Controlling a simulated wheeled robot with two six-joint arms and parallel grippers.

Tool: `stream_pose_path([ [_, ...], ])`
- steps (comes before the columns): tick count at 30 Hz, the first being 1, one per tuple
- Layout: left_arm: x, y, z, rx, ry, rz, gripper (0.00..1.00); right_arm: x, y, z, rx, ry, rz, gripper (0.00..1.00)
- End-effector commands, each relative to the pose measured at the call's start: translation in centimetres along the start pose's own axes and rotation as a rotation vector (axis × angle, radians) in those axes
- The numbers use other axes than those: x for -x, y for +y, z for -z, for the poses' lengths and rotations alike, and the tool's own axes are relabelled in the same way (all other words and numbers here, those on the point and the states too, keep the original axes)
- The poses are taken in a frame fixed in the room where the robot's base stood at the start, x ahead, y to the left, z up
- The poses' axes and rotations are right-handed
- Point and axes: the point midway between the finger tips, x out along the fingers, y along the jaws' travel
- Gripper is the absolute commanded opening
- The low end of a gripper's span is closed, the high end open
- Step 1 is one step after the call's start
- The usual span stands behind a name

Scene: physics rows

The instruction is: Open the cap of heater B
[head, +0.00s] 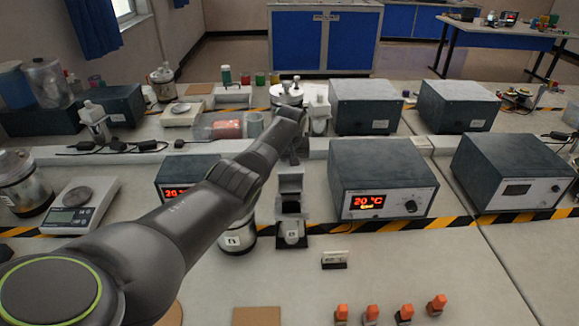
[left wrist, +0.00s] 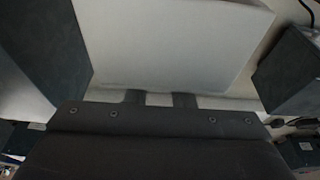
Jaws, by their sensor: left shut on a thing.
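A small grey heater (head: 291,232) with a white label, too small to read surely, stands at the centre of the bench in the head view. Its grey cap (head: 290,182) stands raised at the back, above a dark opening (head: 291,206). My left gripper (head: 296,158) reaches over from behind the cap, pointing down, partly hidden by my wrist. In the left wrist view its two fingers (left wrist: 160,98) are at the edge of a large pale panel (left wrist: 175,45), apparently the cap, and the gripper is shut on it. My right gripper is out of view.
A box with a red 20 °C display (head: 383,180) stands just right of the heater. A labelled jar (head: 238,240) stands close at left, partly behind my arm. A small sign (head: 334,260) and several orange-topped items (head: 372,314) are in front. Bench between is clear.

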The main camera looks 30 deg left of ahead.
Motion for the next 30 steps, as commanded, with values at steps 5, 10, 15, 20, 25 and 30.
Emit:
stream_pose_path([
  [5,-0.56,-0.11,-0.22,0.0,-0.027,0.002,0.0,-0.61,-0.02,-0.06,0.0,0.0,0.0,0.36],
  [10,-0.65,-0.13,-0.31,0.0,-0.038,0.003,0.0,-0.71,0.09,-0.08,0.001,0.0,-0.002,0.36],
  [15,-0.7,-0.14,-0.38,0.0,-0.041,0.003,0.0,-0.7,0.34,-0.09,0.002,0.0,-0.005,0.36],
  [20,-0.74,-0.13,-0.42,0.0,-0.042,0.004,0.0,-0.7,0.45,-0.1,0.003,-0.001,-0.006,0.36],
  [25,-0.67,-0.1,-0.39,0.0,-0.042,0.003,0.39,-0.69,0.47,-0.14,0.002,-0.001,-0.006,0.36],
  [30,-0.54,-0.05,-0.31,0.0,-0.04,0.002,0.44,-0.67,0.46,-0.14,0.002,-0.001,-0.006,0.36],
])
